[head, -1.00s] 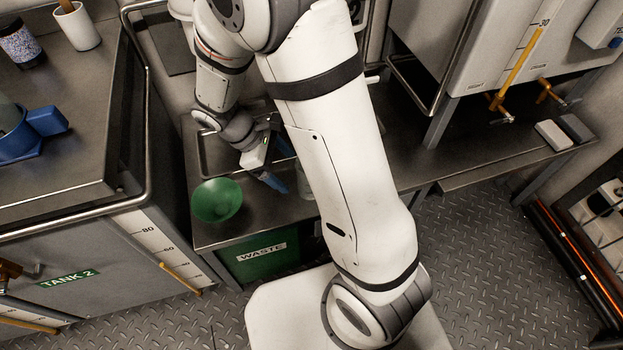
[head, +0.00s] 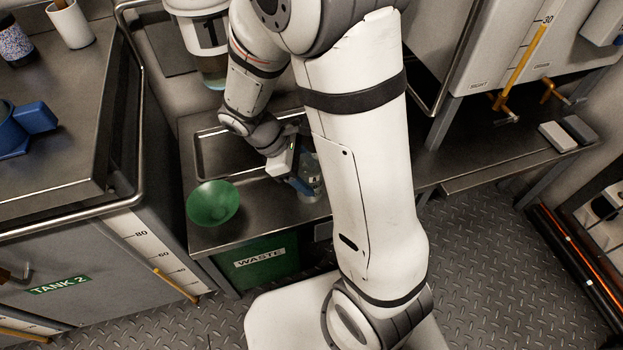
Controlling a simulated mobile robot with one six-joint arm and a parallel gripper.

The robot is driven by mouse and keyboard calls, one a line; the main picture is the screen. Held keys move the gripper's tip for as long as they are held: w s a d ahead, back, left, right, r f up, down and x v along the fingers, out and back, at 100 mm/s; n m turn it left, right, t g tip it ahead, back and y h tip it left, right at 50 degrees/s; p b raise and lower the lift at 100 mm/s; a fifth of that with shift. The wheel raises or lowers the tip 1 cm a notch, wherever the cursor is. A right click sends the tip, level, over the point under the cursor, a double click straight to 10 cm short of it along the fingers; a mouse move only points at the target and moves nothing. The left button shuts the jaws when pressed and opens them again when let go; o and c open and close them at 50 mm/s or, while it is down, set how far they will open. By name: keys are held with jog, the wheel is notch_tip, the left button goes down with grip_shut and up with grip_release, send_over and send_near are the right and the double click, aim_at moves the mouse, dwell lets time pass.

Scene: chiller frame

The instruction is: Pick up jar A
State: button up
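A clear glass jar (head: 313,173) stands on the steel bench, partly hidden behind my arm and gripper. It may be jar A; its lettering is too small and covered to read. My gripper (head: 302,186), with blue fingers, is right at the jar's left side. One blue finger shows against the jar. The other finger is hidden, so I cannot tell whether the fingers are around the jar or touching it.
A green funnel or bowl (head: 213,203) sits at the bench's front left. A shallow steel tray (head: 207,157) lies behind it. A vessel marked 1 (head: 208,42) hangs above the tray. A green WASTE bin (head: 262,262) is below. My upper arm blocks the bench's middle.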

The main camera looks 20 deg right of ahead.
jog(key=c, duration=0.6)
